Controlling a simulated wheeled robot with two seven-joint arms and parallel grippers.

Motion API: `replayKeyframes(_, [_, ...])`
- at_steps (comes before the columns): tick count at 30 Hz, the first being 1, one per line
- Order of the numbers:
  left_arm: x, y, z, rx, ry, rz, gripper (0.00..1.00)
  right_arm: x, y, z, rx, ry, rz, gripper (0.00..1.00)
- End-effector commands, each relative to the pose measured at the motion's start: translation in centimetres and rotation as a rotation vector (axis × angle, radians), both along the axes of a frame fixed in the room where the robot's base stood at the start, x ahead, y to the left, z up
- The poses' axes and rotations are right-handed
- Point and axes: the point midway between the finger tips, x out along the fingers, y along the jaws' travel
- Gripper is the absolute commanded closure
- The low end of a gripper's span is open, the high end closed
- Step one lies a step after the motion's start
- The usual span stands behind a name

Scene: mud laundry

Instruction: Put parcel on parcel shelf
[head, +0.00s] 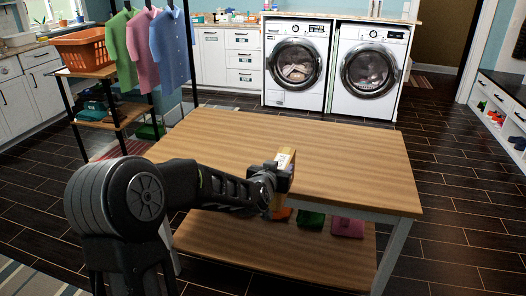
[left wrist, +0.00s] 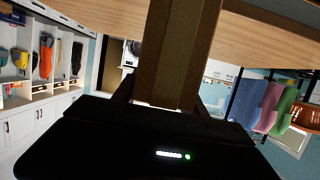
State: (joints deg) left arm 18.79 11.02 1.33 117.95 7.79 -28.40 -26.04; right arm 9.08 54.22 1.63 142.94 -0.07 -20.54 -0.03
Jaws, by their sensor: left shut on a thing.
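A brown cardboard parcel (head: 284,158) with a light patch on its top stands upright in my left gripper (head: 274,180), near the front edge of the wooden table. My left gripper is shut on it, and the gripper hides part of the parcel. In the left wrist view the parcel (left wrist: 176,50) fills the middle, between the dark fingers. I cannot tell whether it touches the table. No shelf is clearly marked as the parcel shelf. My right gripper is not in view.
The wooden table (head: 330,150) has a bare top. Its lower shelf (head: 260,245) holds folded cloths, including a green one (head: 311,219) and a pink one (head: 347,227). A clothes rack with an orange basket (head: 82,48) stands left. Two washers stand behind, and a shoe bench (head: 500,100) is right.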

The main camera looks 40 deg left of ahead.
Motion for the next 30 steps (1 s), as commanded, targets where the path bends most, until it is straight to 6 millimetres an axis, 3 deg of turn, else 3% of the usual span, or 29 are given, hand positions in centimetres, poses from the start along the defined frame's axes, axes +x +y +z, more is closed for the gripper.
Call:
replayKeyframes(8, [-0.6,-8.5,-3.9,0.008,0.01,-0.097,1.0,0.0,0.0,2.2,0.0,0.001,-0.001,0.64])
replayKeyframes(12, [-2.1,-14.4,-6.2,0.008,0.011,-0.178,1.0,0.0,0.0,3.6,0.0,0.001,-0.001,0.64])
replayKeyframes(16, [-3.6,-18.7,-7.6,0.005,0.003,-0.246,1.0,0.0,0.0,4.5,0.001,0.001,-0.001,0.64])
replayKeyframes(21, [-4.6,-21.0,-8.3,0.0,-0.005,-0.285,1.0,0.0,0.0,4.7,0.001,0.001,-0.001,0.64])
replayKeyframes(30, [-4.7,-21.2,-8.4,0.0,-0.006,-0.287,1.0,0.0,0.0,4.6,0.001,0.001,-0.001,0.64])
